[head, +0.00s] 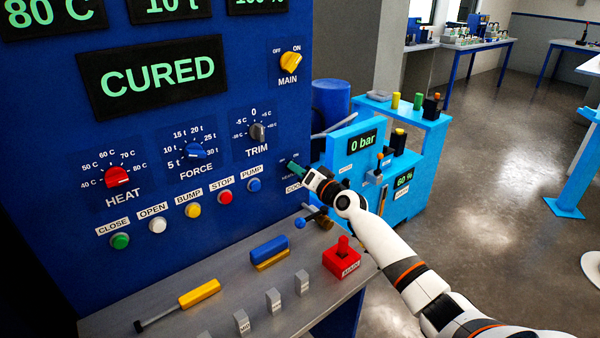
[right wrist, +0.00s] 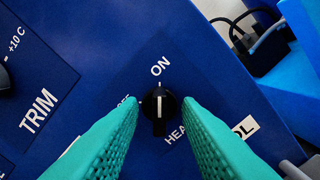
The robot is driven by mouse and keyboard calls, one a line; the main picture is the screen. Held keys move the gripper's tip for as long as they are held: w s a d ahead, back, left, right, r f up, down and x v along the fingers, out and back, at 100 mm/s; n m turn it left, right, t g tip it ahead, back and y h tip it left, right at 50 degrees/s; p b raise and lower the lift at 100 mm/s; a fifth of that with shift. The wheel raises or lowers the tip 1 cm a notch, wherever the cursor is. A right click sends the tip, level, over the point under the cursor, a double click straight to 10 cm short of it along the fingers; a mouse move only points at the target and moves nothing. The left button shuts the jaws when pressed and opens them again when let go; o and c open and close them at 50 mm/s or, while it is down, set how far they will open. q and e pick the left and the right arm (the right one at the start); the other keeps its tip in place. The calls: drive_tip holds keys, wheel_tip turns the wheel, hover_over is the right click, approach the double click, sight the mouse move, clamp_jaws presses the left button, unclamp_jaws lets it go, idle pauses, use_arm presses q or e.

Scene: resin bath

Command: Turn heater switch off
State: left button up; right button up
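The heater switch (right wrist: 158,112) is a small black knob on the blue panel in the right wrist view. Its white mark points up at the ON label. The OFF label at its left and the HEATER label below are partly covered by my fingers. My right gripper (right wrist: 161,104) has its two teal fingers apart, one on each side of the knob; I cannot tell if they touch it. In the head view my right gripper (head: 293,166) is at the panel's lower right and hides the switch. My left gripper is not in view.
The TRIM knob (head: 257,132) is left of my right gripper, and the MAIN switch (head: 291,62) is above. A row of buttons runs below the dials. The grey shelf (head: 215,315) holds a red block (head: 342,256) and tools. A light-blue bench (head: 432,150) stands at right.

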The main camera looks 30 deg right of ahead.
drive_tip(key=shift+c, duration=0.2)
clamp_jaws()
use_arm(q)
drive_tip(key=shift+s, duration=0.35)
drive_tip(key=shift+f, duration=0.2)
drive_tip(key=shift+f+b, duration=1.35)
drive_tip(key=shift+b, duration=0.15)
use_arm(e)
drive_tip(key=shift+a+n, duration=0.1)
drive_tip(key=shift+n, duration=8.8)
drive_tip(key=shift+f, duration=0.1)
